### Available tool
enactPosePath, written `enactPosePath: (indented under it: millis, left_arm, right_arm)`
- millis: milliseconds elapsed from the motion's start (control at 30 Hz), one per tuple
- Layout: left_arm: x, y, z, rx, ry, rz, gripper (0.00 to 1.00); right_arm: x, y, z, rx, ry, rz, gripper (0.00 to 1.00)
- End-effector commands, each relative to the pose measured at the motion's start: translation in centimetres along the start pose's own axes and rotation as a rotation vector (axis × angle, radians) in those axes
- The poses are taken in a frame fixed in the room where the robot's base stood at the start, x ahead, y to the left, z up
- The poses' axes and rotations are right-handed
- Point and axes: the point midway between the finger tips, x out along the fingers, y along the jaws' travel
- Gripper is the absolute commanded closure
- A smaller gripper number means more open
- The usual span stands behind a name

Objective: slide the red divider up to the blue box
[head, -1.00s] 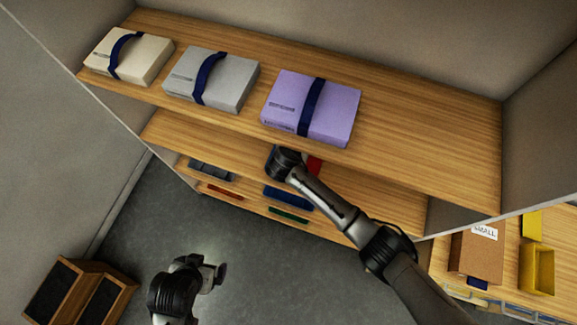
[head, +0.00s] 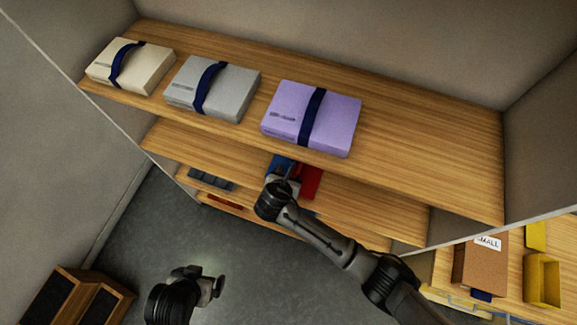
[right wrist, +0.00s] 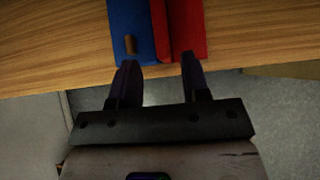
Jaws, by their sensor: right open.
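The red divider (head: 309,181) stands on the middle shelf under the purple box, right beside the blue box (head: 283,163). In the right wrist view the red divider (right wrist: 186,28) borders the blue box (right wrist: 126,18) with no clear gap, though I cannot tell whether they touch.
The top shelf (head: 420,150) overhangs the middle one and carries cream, grey and purple strapped boxes. Lower down are a grey tray (head: 211,180) and a red strip (head: 226,202). A brown box (head: 480,262) and yellow bins stand on the right. Wooden crates (head: 75,300) sit lower left.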

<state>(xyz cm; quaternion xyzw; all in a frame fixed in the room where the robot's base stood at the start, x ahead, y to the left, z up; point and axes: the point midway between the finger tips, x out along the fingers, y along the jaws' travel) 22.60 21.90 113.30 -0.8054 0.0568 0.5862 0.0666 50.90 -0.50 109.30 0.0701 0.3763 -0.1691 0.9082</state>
Motion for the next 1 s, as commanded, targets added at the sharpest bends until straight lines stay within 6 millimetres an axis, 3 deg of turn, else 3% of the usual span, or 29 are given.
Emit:
enactPosePath:
  millis: [367,533,667,800,1000]
  left_arm:
    - [-0.2,0.3,-0.1,-0.010,0.001,0.008,0.00]
    - [-1.1,0.4,-0.4,-0.013,0.001,0.011,0.00]
    - [-2.1,0.3,-0.8,-0.013,0.001,0.010,0.00]
    - [-3.2,0.2,-1.0,-0.011,0.001,0.009,0.00]
    - [-4.3,0.0,-1.4,-0.005,0.000,0.004,0.00]
  right_arm:
    - [-0.3,-0.3,-0.5,0.051,0.024,0.004,0.57]
    - [-2.7,-2.8,-2.8,0.397,0.164,0.005,0.57]
    - [-5.7,-7.2,-4.9,0.881,0.323,-0.057,0.57]
    - [-9.1,-13.3,-6.2,1.411,0.434,-0.192,0.57]
    - [-14.1,-21.9,-6.9,2.031,0.451,-0.410,0.57]
